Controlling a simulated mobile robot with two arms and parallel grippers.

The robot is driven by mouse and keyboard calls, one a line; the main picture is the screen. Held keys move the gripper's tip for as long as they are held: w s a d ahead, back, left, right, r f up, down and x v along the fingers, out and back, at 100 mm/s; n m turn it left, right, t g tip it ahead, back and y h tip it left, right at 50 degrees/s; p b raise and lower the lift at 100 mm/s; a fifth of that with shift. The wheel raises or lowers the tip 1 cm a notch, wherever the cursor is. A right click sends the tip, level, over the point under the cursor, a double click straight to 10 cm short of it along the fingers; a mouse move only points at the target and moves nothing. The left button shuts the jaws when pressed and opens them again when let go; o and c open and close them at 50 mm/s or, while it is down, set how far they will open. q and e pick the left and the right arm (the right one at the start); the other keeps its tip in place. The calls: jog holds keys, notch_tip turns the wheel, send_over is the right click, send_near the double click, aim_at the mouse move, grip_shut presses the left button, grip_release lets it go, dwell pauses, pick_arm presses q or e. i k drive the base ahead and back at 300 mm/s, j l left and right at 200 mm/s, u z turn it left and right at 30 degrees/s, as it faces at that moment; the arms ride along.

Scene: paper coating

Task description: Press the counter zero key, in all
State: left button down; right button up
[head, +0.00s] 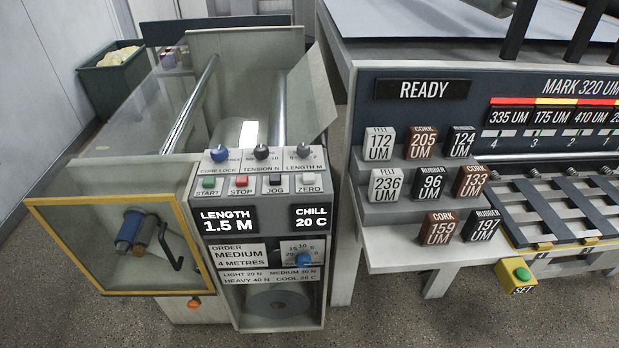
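The ZERO key (310,178) is a pale key at the right end of the button row on the grey control panel. Its label sits just below it. Left of it in the row are the dark JOG key (275,180), the red STOP key (242,182) and the green START key (209,183). The length counter (228,221) below the row reads 1.5 M. Neither of my grippers is in the head view, and nothing covers the ZERO key.
Three knobs (261,153) stand just behind the keys. The chill display (311,217) reads 20 C. A yellow-framed guard (122,246) is at left. Stepped shelves (398,212) with labelled blocks and a green SET button (522,273) are at right. Space before the panel is clear.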

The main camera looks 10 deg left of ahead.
aim_at(308, 178)
jog(key=i+l+u, duration=0.15)
jog(key=l, duration=0.2)
jog(key=i+l+u, duration=0.1)
jog(key=l, duration=0.3)
jog(key=i+l+u, duration=0.15)
jog(key=l, duration=0.25)
jog(key=i+l+u, duration=0.15)
jog(key=l, duration=0.25)
jog(key=i+l+u, duration=0.15)
jog(key=l, duration=0.3)
